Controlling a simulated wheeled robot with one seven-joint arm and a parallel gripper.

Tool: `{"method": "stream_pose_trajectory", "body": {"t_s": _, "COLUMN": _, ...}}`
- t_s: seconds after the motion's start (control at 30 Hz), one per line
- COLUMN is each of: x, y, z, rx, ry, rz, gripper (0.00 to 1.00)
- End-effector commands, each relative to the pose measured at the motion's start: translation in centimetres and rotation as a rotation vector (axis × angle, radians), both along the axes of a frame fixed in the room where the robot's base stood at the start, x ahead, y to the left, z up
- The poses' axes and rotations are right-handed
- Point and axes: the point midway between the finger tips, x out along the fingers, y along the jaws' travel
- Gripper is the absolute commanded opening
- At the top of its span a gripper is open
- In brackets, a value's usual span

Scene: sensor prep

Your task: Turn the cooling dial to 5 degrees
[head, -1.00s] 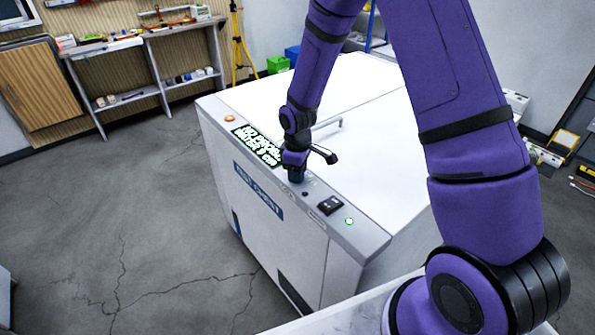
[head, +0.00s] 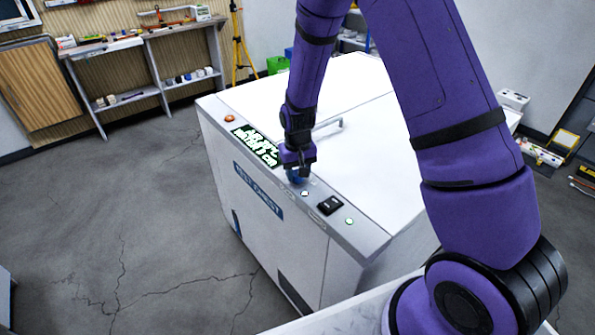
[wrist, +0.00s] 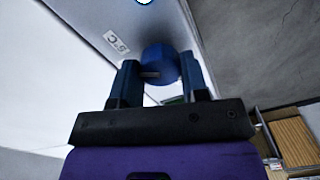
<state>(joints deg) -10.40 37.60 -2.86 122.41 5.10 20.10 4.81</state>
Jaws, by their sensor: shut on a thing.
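The blue cooling dial (wrist: 160,62) sits on the top front strip of the white test chest (head: 240,215). In the wrist view it lies between my two fingers, with a short pale mark on its near side. A printed "5°C" label (wrist: 117,42) is on the panel just left of and beyond the dial. In the head view the dial (head: 296,177) shows only partly beneath my gripper (head: 297,170), which points down and is shut on it. I cannot tell exactly where the dial's mark points.
A green-text display (head: 257,145) is left of the dial, with an orange button (head: 229,118) beyond it. A small pale lamp (head: 305,193), a black switch (head: 329,205) and a green lamp (head: 349,221) lie to the right.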

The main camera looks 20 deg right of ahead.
Motion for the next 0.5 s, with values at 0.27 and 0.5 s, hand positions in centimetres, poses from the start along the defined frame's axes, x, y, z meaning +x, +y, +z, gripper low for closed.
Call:
{"method": "stream_pose_trajectory", "body": {"t_s": 0.27, "x": 0.07, "y": 0.01, "z": 0.04, "rx": 0.000, "ry": -0.002, "rz": -0.140, "gripper": 0.17}}
{"method": "stream_pose_trajectory", "body": {"t_s": 0.5, "x": 0.07, "y": -0.03, "z": 0.04, "rx": 0.000, "ry": -0.002, "rz": -0.192, "gripper": 0.17}}
